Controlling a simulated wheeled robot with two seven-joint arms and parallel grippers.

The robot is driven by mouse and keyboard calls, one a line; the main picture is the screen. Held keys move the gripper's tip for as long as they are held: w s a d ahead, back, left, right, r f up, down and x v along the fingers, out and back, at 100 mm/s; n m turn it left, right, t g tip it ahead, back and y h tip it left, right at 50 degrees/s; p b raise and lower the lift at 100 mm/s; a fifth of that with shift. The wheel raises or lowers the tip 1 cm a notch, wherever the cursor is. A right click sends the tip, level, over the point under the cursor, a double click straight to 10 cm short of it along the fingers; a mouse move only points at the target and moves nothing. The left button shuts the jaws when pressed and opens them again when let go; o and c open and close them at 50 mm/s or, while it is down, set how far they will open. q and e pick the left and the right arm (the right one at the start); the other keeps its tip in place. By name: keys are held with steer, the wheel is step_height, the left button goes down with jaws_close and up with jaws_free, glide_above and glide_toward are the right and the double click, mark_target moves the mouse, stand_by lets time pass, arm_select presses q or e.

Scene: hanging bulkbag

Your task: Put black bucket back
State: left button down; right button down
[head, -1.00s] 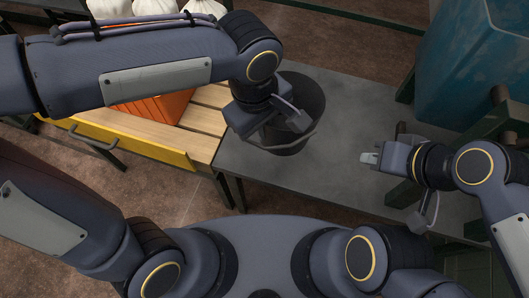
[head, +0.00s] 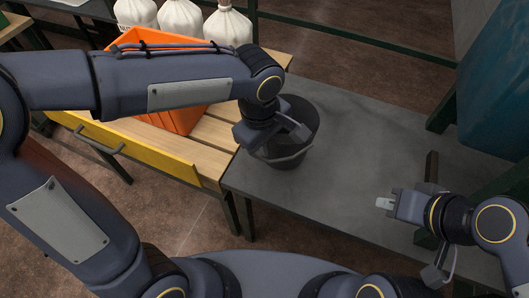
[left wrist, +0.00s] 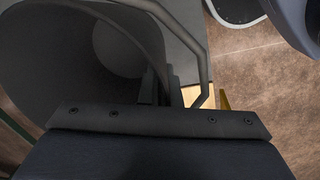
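The black bucket (head: 302,118) stands upright on the grey table near its left end, with its handle (head: 285,158) lowered on the near side. My left gripper (head: 270,135) points down at the bucket's near-left rim. In the left wrist view its fingers (left wrist: 160,90) sit close together at the bucket's wall and appear closed on it; the tips are partly hidden. The bucket's inside (left wrist: 95,60) looks empty there, and the handle (left wrist: 198,50) passes beside the fingers. My right gripper (head: 385,203) is over the right part of the table, apart from the bucket, with nothing visible in it.
The grey table (head: 355,140) is clear right of the bucket. A wooden-slatted bench (head: 210,135) with a yellow front (head: 135,150) adjoins it on the left and holds an orange crate (head: 180,118). White sacks (head: 228,25) stand behind. A large blue container (head: 500,90) is at right.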

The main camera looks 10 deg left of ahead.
arm_select(q)
steer(key=shift+w+a+f, duration=0.15)
steer(key=shift+w+f, duration=0.2)
steer(key=shift+f, duration=0.15)
steer(key=f, duration=0.1)
steer(key=f+b, duration=0.1)
steer(key=f, duration=0.1)
steer(key=shift+w+a+f, duration=0.1)
steer(key=shift+w+a, duration=0.05)
steer(key=shift+w, duration=0.2)
steer(key=shift+f, duration=0.25)
steer(key=shift+f+b, duration=0.2)
steer(key=shift+b, duration=0.1)
steer(key=c, duration=1.6)
jaws_free()
steer(key=shift+c, duration=0.2)
